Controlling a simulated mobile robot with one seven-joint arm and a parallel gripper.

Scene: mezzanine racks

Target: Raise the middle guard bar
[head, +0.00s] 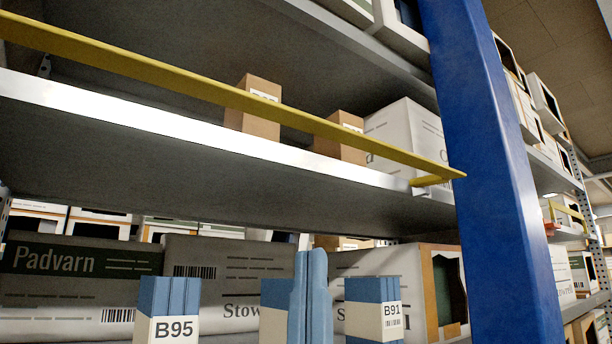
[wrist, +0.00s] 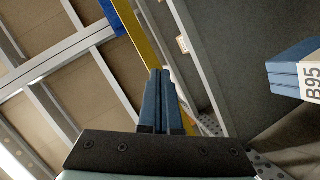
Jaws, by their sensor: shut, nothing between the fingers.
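A long yellow guard bar (head: 230,98) runs along the front of the upper shelf, sloping down to the right to a short bracket (head: 432,181) by the blue upright. In the wrist view the yellow bar (wrist: 140,35) passes beyond my fingertips. My gripper (head: 311,256) points upward with its blue fingers together and nothing between them. In the head view it appears below the shelf's front edge, apart from the bar. The shut fingers (wrist: 160,73) also show in the wrist view. Their distance from the bar is hard to judge there.
The pale shelf edge (head: 190,127) lies between gripper and bar in the head view. A blue upright (head: 500,170) stands right. Blue-and-white blocks marked B95 (head: 167,310) and B91 (head: 373,308) flank my gripper. Cartons (head: 260,128) sit behind the bar; grey boxes (head: 70,260) lie below.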

